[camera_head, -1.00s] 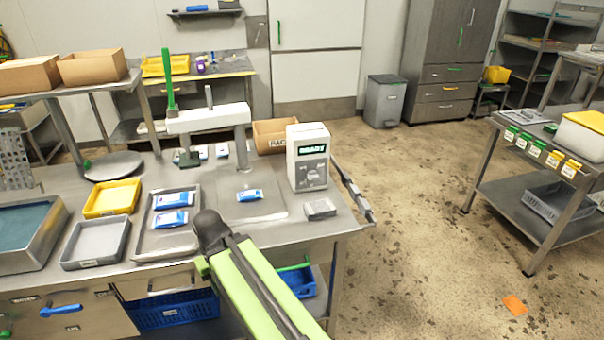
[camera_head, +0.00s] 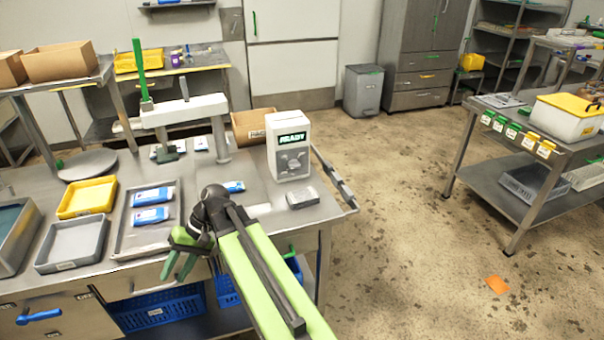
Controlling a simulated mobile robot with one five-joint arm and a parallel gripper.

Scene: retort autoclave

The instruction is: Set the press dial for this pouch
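The white press control box (camera_head: 290,146) stands at the right end of the steel bench. Its lit green screen reads READY, with a dial (camera_head: 294,162) and small buttons below; the dial's setting is too small to read. A blue-and-white pouch (camera_head: 233,186) lies on the bench left of the box, partly hidden by my arm. The press (camera_head: 185,109) has a white beam and an upright green lever. My gripper (camera_head: 176,262) hangs at the bench's front edge, left of and below the box, fingers pointing down. Its fingers look apart, with nothing between them.
Two pouches lie in a steel tray (camera_head: 122,246), beside a yellow bin (camera_head: 62,212) and a grey bin (camera_head: 45,266). A small grey block (camera_head: 302,198) sits before the control box.

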